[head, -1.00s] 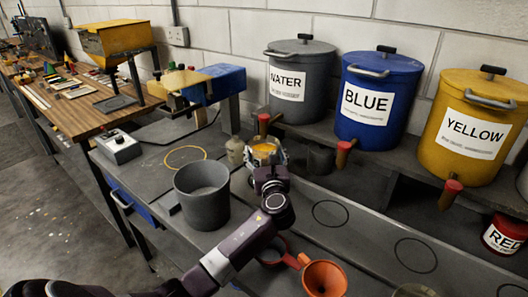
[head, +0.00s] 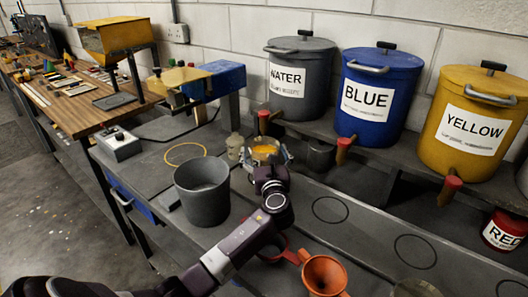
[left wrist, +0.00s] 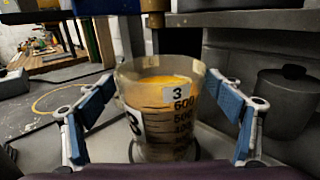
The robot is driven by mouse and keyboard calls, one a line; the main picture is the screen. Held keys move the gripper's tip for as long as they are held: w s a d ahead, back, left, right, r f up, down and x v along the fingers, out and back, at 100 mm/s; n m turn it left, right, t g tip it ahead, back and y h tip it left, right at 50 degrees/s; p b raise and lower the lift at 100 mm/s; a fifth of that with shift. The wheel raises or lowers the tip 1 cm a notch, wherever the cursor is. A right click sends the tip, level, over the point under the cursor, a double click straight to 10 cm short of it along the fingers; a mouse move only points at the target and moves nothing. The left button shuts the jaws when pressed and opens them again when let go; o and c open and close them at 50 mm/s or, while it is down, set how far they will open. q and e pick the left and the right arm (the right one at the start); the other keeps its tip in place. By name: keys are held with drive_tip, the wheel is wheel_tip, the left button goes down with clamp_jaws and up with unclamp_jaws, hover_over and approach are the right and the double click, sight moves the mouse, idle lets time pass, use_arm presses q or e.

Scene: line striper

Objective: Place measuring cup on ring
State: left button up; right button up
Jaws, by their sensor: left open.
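The clear measuring cup (left wrist: 160,118) holds orange-yellow contents and bears a label "3" and dark volume marks. It stands upright in the left wrist view and also shows in the head view (head: 264,150), partly hidden by my left gripper. My left gripper (left wrist: 162,95) is open, with one blue-padded finger on each side of the cup. A gap shows beside the cup, so it is not clamped. In the head view the left gripper (head: 266,158) is at the cup. A yellow ring (head: 185,154) lies flat on the grey bench, left of the cup. My right gripper is out of view.
A grey bucket (head: 203,192) stands in front of the yellow ring, close to my arm. A small beige bottle (head: 235,147) is just left of the cup. Labelled pails, including a blue one (head: 378,95), line the back shelf. An orange funnel (head: 325,275) is at the front.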

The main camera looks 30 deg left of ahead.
sight(266, 156)
use_arm(q)
drive_tip(key=shift+r, duration=0.45)
drive_tip(key=shift+s+d, duration=0.15)
drive_tip(key=shift+d, duration=0.05)
drive_tip(key=v, duration=0.7)
drive_tip(key=shift+r, duration=0.1)
